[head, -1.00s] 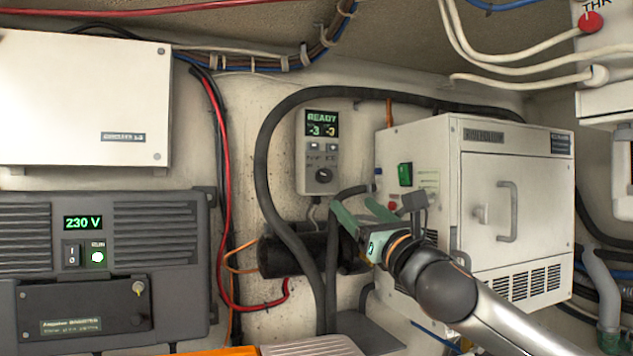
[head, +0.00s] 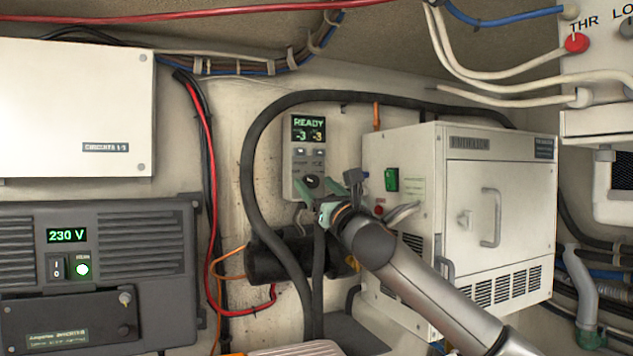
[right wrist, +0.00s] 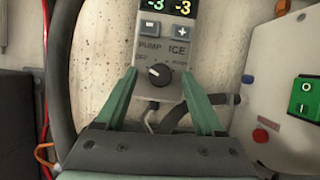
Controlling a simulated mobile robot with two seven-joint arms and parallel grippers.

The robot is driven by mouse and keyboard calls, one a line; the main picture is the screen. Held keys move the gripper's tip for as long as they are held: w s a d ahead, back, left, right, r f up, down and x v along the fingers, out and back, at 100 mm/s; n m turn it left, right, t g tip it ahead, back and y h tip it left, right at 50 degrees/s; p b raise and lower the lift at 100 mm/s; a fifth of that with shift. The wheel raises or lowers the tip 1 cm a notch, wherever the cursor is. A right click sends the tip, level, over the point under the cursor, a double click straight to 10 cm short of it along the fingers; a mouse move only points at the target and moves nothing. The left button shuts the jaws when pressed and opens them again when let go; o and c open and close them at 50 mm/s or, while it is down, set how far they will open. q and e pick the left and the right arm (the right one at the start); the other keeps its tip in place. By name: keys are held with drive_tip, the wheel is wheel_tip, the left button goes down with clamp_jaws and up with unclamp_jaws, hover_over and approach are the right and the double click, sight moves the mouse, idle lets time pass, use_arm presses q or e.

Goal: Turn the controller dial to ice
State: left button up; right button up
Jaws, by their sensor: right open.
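The controller (head: 302,160) is a narrow grey box on the back wall, with a lit display reading READY and -3 -3. Its black dial (right wrist: 161,76) sits at its lower end, below the labels PUMP on the left and ICE on the right. The dial's white mark points to the upper left, on the PUMP side. My right gripper (head: 325,189) is at the lower end of the controller. In the right wrist view its open green fingers stand either side of the dial, with gaps between them and it. My left gripper is out of view.
A white cabinet (head: 400,160) with a green switch (head: 392,179) stands just right of the controller. A thick black hose (head: 247,170) loops around the controller's left side. A black cylinder (head: 268,262) lies below. A dark inverter unit (head: 150,300) is at left.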

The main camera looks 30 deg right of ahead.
drive_tip(key=shift+w+r, duration=0.1)
drive_tip(key=shift+w, duration=0.1)
drive_tip(key=shift+c, duration=0.2)
clamp_jaws()
idle(0.4)
